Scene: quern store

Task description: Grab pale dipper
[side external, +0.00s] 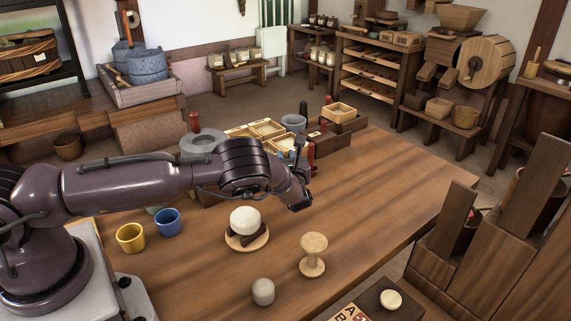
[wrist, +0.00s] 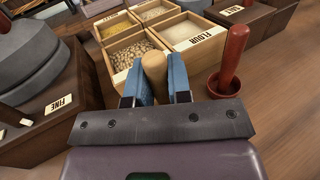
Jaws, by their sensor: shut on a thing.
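The pale dipper (wrist: 154,66) shows in the wrist view as a rounded pale wooden handle standing up between the blue fingers of my gripper (wrist: 154,82). The fingers are closed against it on both sides. Its lower end is hidden behind the fingers and the dark gripper body. The handle overlaps the near edge of a divided wooden box (wrist: 112,77) in this view; I cannot tell whether the dipper still touches anything below. In the side view my wrist is at the table's far side, and the dipper cannot be made out clearly there.
A red-handled tool (wrist: 232,55) stands close to the right of my gripper. A grey millstone (wrist: 28,50) on a dark box labelled FINE stands left. Yellow (side external: 130,238) and blue (side external: 168,222) cups, a white lump (side external: 244,220) and a wooden spool (side external: 313,255) stand nearer the front.

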